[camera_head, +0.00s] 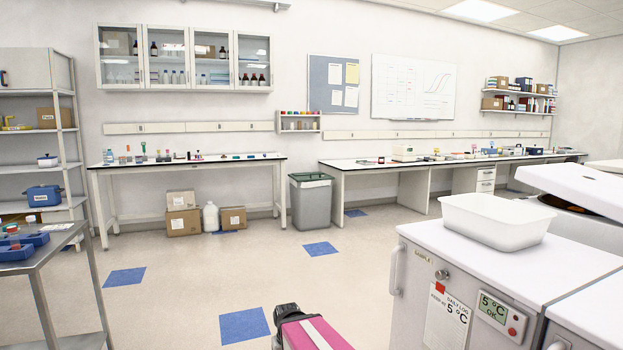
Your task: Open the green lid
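I cannot make out a green lid on a thermal cycler in the head view. A grey bin (311,203) on the floor by the far wall has a dark greenish rim at its top. Small devices stand on the far right bench (345,165), among them a white box-shaped one (404,152) and a dark blue one (490,152). They are too small to tell their lids apart. My gripper's fingers do not show.
At the right, a white chest unit (412,290) carries a white tub (495,219), and a raised white lid (580,190) stands behind. A metal cart (50,254) is at the left. Cardboard boxes (183,222) lie under the left bench (97,171). The middle floor is clear.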

